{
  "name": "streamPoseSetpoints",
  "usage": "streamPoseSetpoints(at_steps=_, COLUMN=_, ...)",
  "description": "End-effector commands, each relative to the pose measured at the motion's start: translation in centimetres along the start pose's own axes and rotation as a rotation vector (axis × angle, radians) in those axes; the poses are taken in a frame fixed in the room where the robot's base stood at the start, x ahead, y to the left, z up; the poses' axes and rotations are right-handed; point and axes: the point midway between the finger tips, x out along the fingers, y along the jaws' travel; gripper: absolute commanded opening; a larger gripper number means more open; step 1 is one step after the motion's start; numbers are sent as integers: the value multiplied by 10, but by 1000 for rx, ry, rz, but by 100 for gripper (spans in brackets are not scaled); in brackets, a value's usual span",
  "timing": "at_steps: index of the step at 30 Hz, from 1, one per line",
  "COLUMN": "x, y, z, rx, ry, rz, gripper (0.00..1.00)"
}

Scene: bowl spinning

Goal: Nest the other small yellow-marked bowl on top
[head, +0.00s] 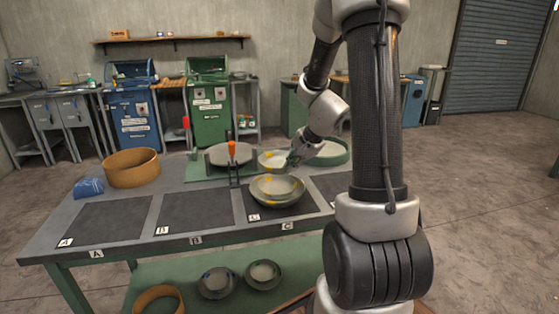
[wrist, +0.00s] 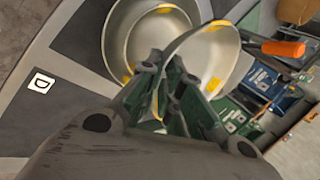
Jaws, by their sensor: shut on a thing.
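My gripper (head: 298,152) is shut on the rim of a small pale bowl with yellow marks (head: 272,160). The wrist view shows this held bowl (wrist: 221,55) tilted, its rim between the fingers (wrist: 168,72). In the head view it appears just behind and above a stack on mat C. The stack has a small yellow-marked bowl (head: 277,184) sitting inside a larger bowl (head: 279,203). In the wrist view the stacked small bowl (wrist: 150,35) and larger bowl (wrist: 114,45) lie left of the held one. The held bowl's rim partly covers them. I cannot tell whether they touch.
An orange-handled tool (head: 232,150) stands left of the stack. A wooden ring (head: 131,168) and blue cloth (head: 88,188) lie at left. Mats A (head: 105,221) and B (head: 194,212) are bare.

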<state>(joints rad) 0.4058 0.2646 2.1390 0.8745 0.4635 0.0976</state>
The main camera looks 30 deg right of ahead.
Motion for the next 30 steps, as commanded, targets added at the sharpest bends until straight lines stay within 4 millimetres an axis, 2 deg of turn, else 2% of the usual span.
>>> streamPoseSetpoints(at_steps=8, x=9, y=6, z=0, rx=0, ry=-2, rz=1, gripper=0)
streamPoseSetpoints(at_steps=21, x=42, y=26, z=0, rx=0, ry=-2, rz=1, gripper=0)
streamPoseSetpoints(at_steps=30, x=56, y=34, z=0, rx=1, ry=-1, rz=0, gripper=0)
